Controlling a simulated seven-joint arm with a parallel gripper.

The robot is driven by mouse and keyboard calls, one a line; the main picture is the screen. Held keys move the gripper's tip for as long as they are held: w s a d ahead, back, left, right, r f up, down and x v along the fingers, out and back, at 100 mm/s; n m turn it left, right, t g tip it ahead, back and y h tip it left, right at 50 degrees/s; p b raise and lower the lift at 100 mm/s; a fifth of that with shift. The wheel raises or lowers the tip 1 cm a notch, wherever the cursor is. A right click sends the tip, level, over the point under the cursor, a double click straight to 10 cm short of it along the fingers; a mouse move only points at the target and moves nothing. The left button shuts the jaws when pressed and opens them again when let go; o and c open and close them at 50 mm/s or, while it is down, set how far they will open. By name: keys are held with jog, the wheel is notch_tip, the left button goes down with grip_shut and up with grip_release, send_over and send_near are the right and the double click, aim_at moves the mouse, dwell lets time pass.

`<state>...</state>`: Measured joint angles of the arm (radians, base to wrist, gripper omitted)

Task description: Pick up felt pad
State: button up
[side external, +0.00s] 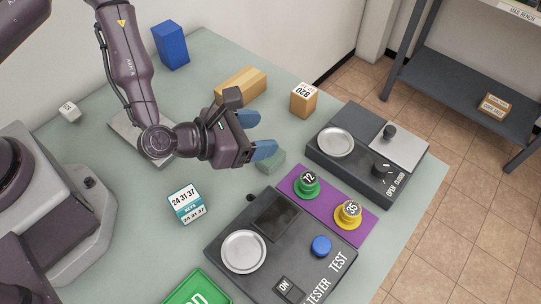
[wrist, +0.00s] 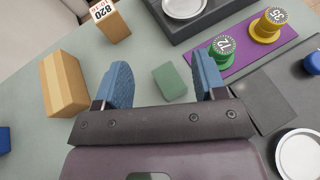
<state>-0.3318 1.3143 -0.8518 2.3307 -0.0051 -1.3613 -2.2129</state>
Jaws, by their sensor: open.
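The felt pad looks like a small flat grey-green block (wrist: 170,82) lying on the pale green table. In the wrist view it lies between and beyond my gripper's two blue fingers, nearer the right one. In the side view the pad (side external: 271,160) is partly hidden behind the lower blue finger. My gripper (side external: 262,135) is open and empty. It appears above the table, and the wrist view also shows its spread fingers (wrist: 163,83). I cannot tell the exact height gap to the pad.
A purple strip (side external: 325,207) with green (side external: 307,184) and yellow (side external: 347,214) numbered knobs lies beside the pad. Dark devices stand behind (side external: 345,170) and in front (side external: 225,220). A wooden block (side external: 240,84), an orange-brown box (side external: 304,104) and a blue block (side external: 171,45) stand farther back.

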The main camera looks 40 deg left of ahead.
aim_at(271, 159)
notch_tip(271, 159, down, 7)
jog(key=shift+f, duration=0.1)
jog(key=shift+x, duration=1.15)
jog(key=shift+w+d, duration=0.15)
jog(key=shift+w, duration=0.1)
jog(key=shift+c, duration=0.2)
